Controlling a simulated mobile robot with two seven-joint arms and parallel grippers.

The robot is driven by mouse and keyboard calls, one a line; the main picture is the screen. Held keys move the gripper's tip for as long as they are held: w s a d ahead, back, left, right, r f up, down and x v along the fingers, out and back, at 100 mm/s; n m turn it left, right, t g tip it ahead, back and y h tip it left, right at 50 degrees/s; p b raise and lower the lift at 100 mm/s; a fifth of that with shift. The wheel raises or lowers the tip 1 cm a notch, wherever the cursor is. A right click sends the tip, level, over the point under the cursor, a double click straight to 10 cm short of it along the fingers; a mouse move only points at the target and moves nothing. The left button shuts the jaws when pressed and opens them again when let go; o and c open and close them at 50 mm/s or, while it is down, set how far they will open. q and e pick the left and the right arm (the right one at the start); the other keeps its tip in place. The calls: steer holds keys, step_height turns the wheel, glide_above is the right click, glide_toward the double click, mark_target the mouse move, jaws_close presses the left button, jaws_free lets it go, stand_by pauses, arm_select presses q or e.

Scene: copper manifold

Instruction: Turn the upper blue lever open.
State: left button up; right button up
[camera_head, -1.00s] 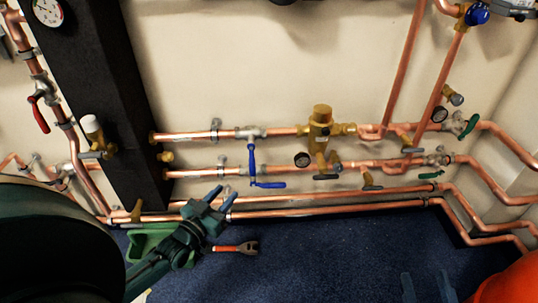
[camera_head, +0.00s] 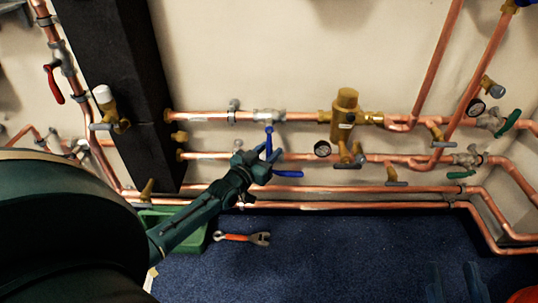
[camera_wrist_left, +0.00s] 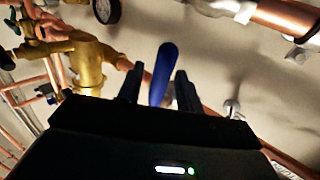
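The upper blue lever (camera_head: 268,138) hangs down from a silver valve (camera_head: 268,115) on the upper copper pipe. My left gripper (camera_head: 256,162) is at its lower part, which it partly hides. In the left wrist view a blue lever (camera_wrist_left: 163,75) stands between the two fingers (camera_wrist_left: 160,92), with gaps showing at its sides; the gripper is open. The lower blue lever (camera_head: 287,173) points right, just right of my left gripper. My right gripper (camera_head: 455,284) shows dimly at the bottom right edge, its fingers apart and empty.
A black post (camera_head: 115,85) stands to the left. A green tray (camera_head: 195,238) and a red-handled wrench (camera_head: 245,238) lie on the blue floor. Two lower pipes run beneath.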

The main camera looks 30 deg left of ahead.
arm_select(q)
steer(key=shift+w, duration=0.25)
jaws_close()
stand_by(0.5)
